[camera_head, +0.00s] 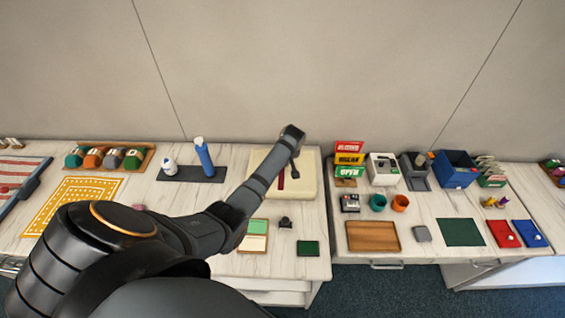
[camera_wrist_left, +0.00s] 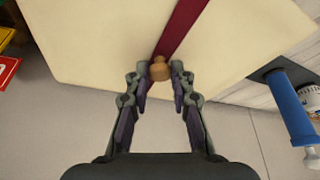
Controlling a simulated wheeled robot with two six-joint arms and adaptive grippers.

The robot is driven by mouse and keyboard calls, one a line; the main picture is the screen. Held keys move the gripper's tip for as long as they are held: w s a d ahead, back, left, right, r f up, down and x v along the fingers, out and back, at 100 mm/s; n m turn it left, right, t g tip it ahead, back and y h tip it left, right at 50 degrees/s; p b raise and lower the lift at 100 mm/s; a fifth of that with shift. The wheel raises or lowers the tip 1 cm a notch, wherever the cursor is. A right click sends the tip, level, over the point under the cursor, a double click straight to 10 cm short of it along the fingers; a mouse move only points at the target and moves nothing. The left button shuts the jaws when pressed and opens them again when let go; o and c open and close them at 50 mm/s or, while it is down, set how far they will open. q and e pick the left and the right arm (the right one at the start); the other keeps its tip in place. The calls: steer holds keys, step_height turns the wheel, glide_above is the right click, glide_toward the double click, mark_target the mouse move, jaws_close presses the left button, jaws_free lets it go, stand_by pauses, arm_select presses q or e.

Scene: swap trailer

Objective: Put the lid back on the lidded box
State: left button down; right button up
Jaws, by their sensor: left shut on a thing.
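The cream lid with a dark red band (camera_wrist_left: 110,35) fills the upper part of the left wrist view, and its wooden knob (camera_wrist_left: 159,69) sits between my fingertips. My left gripper (camera_wrist_left: 160,75) is shut on the knob. In the head view the gripper (camera_head: 294,172) is over the cream lidded box (camera_head: 309,184) at the back of the left counter. My arm covers part of the box. I cannot tell whether the lid rests on the box or is held just above it. My right gripper is not in view.
A green pad (camera_head: 308,248) and a small dark object (camera_head: 286,222) lie in front. The wall is close behind.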

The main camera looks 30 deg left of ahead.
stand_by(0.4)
arm_select(q)
steer(key=c, duration=0.6)
jaws_free()
step_height(320, 180, up, 5)
steer(key=p, duration=0.5)
steer(key=shift+f, duration=0.1)
steer(key=shift+r, duration=1.1)
jaws_close()
stand_by(0.4)
steer(key=shift+f, duration=0.1)
